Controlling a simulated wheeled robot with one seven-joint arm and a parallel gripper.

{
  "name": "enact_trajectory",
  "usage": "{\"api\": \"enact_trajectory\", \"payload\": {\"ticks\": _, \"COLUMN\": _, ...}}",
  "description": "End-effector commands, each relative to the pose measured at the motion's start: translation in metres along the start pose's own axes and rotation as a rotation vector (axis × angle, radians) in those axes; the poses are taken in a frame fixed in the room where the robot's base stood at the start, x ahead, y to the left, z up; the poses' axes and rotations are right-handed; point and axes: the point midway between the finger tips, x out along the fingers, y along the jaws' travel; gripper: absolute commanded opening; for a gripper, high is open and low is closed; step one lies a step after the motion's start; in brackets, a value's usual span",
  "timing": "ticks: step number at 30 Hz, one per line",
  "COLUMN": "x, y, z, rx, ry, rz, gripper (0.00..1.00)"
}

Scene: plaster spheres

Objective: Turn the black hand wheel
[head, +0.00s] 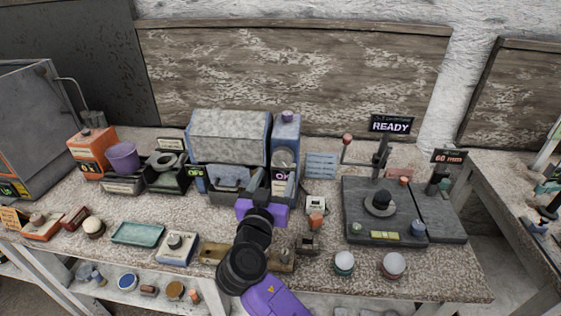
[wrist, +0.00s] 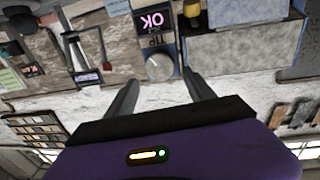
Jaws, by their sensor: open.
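A black, round-topped piece on a grey disc (head: 380,204) sits on a dark flat machine at the right of the bench. It is the most wheel-like black thing I see, but I cannot tell for sure that it is the hand wheel. My gripper (head: 268,186) is in front of the blue upright unit (head: 286,132), left of that machine. In the wrist view, my gripper (wrist: 161,90) is open, with its two dark fingers apart and nothing between them. A grey round dial (wrist: 160,67) under an OK display lies just beyond the fingertips; I see no contact.
A large grey-blue box (head: 229,135) stands left of the blue unit. A READY sign (head: 390,125) stands behind the dark machine. A teal tray (head: 138,233), a cream box (head: 177,248) and two pale-topped spheres (head: 344,262) (head: 393,265) lie along the front.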

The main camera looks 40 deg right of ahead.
Motion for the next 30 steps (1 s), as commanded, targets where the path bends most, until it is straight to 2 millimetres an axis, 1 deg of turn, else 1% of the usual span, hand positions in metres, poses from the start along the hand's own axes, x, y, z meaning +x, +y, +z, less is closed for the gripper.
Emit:
{"api": "enact_trajectory", "payload": {"ticks": 1, "x": 0.008, "y": 0.001, "z": -0.003, "rx": 0.000, "ry": 0.001, "rz": 0.003, "gripper": 0.63}}
{"api": "enact_trajectory", "payload": {"ticks": 6, "x": 0.035, "y": 0.001, "z": -0.004, "rx": -0.003, "ry": 0.001, "rz": 0.002, "gripper": 0.63}}
{"api": "enact_trajectory", "payload": {"ticks": 12, "x": 0.059, "y": 0.000, "z": -0.003, "rx": -0.002, "ry": 0.000, "rz": 0.000, "gripper": 0.63}}
{"api": "enact_trajectory", "payload": {"ticks": 17, "x": 0.068, "y": 0.000, "z": -0.001, "rx": -0.002, "ry": 0.000, "rz": -0.002, "gripper": 0.63}}
{"api": "enact_trajectory", "payload": {"ticks": 24, "x": 0.069, "y": 0.000, "z": 0.000, "rx": -0.002, "ry": 0.000, "rz": -0.003, "gripper": 0.63}}
{"api": "enact_trajectory", "payload": {"ticks": 25, "x": 0.069, "y": 0.000, "z": 0.000, "rx": -0.002, "ry": 0.000, "rz": -0.003, "gripper": 0.61}}
{"api": "enact_trajectory", "payload": {"ticks": 29, "x": 0.069, "y": 0.000, "z": 0.000, "rx": -0.002, "ry": 0.000, "rz": -0.003, "gripper": 0.35}}
{"api": "enact_trajectory", "payload": {"ticks": 30, "x": 0.069, "y": 0.000, "z": 0.000, "rx": -0.002, "ry": 0.000, "rz": -0.003, "gripper": 0.27}}
